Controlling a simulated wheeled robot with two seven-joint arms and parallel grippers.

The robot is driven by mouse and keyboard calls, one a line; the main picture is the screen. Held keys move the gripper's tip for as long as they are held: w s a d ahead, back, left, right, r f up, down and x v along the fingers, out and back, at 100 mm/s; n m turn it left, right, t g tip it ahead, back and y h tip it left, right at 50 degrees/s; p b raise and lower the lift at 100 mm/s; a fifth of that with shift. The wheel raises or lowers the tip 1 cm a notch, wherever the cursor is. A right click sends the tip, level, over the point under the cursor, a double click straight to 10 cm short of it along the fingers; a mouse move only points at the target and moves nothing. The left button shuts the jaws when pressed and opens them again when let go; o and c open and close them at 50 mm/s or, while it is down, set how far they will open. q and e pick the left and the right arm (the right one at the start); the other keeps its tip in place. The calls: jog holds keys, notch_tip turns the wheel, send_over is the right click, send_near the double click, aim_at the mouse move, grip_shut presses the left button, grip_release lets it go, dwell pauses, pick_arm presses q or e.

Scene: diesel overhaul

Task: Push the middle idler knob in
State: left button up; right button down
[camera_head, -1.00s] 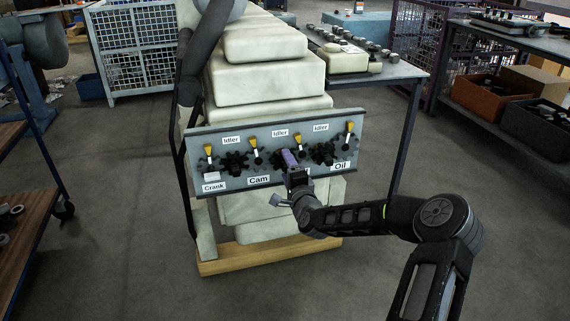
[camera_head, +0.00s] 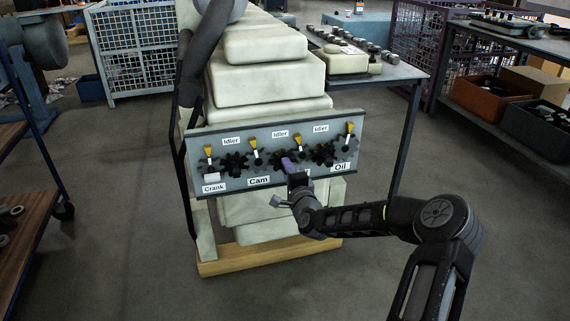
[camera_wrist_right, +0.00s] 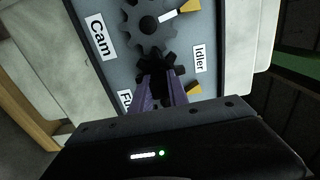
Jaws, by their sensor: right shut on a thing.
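The grey gear panel (camera_head: 225,184) stands tilted in front of the pale engine block. The middle idler (camera_head: 276,161) is a dark toothed wheel below the middle "Idler" label (camera_head: 280,134), between the Cam and Fuel gears. My right gripper (camera_head: 287,162), with purple fingers, reaches it from the front right and partly hides it. In the right wrist view, the fingers (camera_wrist_right: 163,90) close on the idler's dark knob (camera_wrist_right: 155,67). The knob's depth is hard to tell, since the fingers cover its front. My left gripper is not in view.
The Cam gear (camera_wrist_right: 148,18) with a yellow-tipped pointer is close beside the fingers. The Fuel gear is mostly hidden by my gripper. A dark table (camera_head: 404,72) with parts stands behind the panel's right end. The floor (camera_head: 110,250) in front is clear.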

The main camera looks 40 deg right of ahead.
jog(key=shift+w, duration=0.15)
dwell(0.3)
jog(key=shift+b+x, duration=0.65)
jog(key=shift+x, duration=0.35)
jog(key=c, duration=0.7)
grip_release()
jog(key=p+v, duration=0.1)
jog(key=v, duration=0.6)
jog(key=shift+p, duration=0.35)
